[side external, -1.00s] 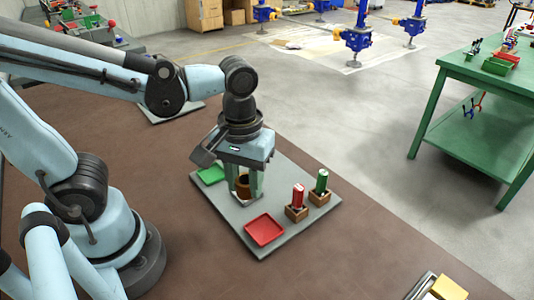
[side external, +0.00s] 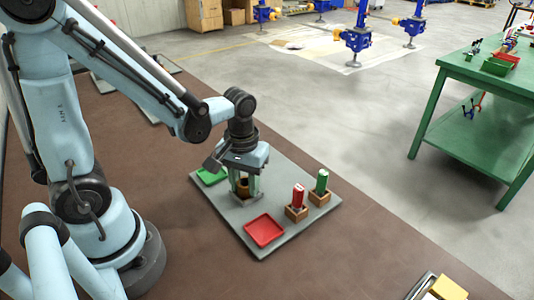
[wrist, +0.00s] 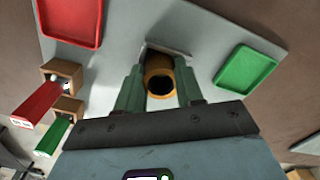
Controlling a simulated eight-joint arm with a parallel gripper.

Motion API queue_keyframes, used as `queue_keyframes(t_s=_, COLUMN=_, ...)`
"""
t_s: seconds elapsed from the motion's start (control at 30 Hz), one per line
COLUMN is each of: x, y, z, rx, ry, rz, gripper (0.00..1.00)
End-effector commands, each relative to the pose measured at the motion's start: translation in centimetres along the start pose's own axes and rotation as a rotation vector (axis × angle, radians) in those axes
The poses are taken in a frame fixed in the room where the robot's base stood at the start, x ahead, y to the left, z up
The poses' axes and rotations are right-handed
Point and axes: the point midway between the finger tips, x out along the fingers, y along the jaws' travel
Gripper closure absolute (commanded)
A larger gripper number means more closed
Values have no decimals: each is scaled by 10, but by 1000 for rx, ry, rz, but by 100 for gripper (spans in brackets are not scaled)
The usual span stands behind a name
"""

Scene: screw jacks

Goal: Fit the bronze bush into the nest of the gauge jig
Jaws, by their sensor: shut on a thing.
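The bronze bush (wrist: 158,82) is a short brassy ring with a dark bore, held between the two greenish fingers of my gripper (wrist: 159,68) in the wrist view. In the side view the bush (side external: 242,187) shows between the fingers of my gripper (side external: 246,190), low over the grey plate of the gauge jig (side external: 217,207). A pale metal edge (wrist: 167,48), perhaps part of the nest, shows just beyond the bush. The fingers and bush hide most of the nest, so I cannot tell whether the bush is seated in it.
A red tray (side external: 264,230) and a green tray (side external: 211,175) lie on the plate on either side of my gripper. A red-handled gauge (side external: 298,197) and a green-handled gauge (side external: 321,182) stand in wooden blocks at right.

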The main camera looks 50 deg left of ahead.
Motion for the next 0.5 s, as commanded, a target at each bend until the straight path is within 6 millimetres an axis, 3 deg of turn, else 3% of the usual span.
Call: queue_keyframes(t_s=0.5, x=10, y=1, z=-1, rx=0, ry=9, rz=5, gripper=100)
